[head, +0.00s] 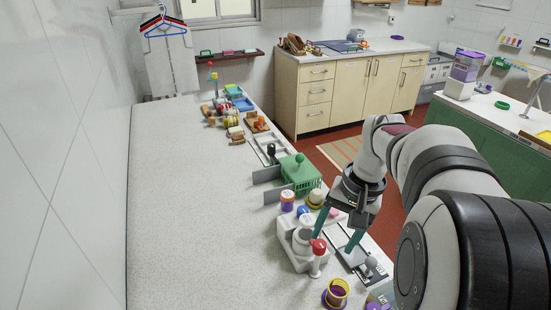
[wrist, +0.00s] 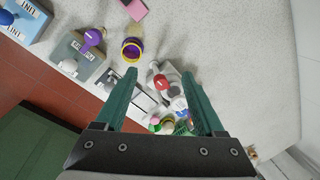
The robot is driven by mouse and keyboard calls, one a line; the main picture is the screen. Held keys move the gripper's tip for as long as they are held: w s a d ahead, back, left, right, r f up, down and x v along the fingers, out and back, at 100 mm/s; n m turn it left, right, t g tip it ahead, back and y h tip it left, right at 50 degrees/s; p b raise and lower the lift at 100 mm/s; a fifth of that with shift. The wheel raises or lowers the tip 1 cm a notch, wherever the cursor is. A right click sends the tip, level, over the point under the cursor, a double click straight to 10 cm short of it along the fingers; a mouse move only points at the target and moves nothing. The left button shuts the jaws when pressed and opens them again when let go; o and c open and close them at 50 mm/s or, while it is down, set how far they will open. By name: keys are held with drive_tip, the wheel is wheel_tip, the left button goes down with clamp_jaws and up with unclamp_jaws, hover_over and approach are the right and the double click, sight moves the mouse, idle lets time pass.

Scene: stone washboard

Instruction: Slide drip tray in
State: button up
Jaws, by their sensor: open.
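My gripper (head: 338,236) is open and points down over the counter, its two teal fingers apart with nothing seen between them. In the wrist view its fingertips (wrist: 160,75) frame a white appliance (wrist: 167,76) with a red knob. The appliance (head: 299,250) stands at the counter's front part in the head view, just left of the fingers. A flat, dark-framed pale tray-like piece (head: 345,244) lies beside it at the counter edge, partly hidden by a finger; it also shows in the wrist view (wrist: 142,100). I cannot tell surely whether this is the drip tray.
A purple and yellow cup (head: 337,293) stands near the appliance. A green basket (head: 300,172) and upright grey plates (head: 268,175) stand behind it. Labelled boards with knobs (wrist: 85,50) line the edge. The counter's left side (head: 190,220) is clear.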

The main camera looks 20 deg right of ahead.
drive_tip(key=m, duration=0.2)
approach(374, 259)
drive_tip(key=shift+t, duration=0.3)
drive_tip(key=x, duration=1)
drive_tip(key=shift+s+a, duration=0.1)
drive_tip(key=shift+s, duration=0.2)
clamp_jaws()
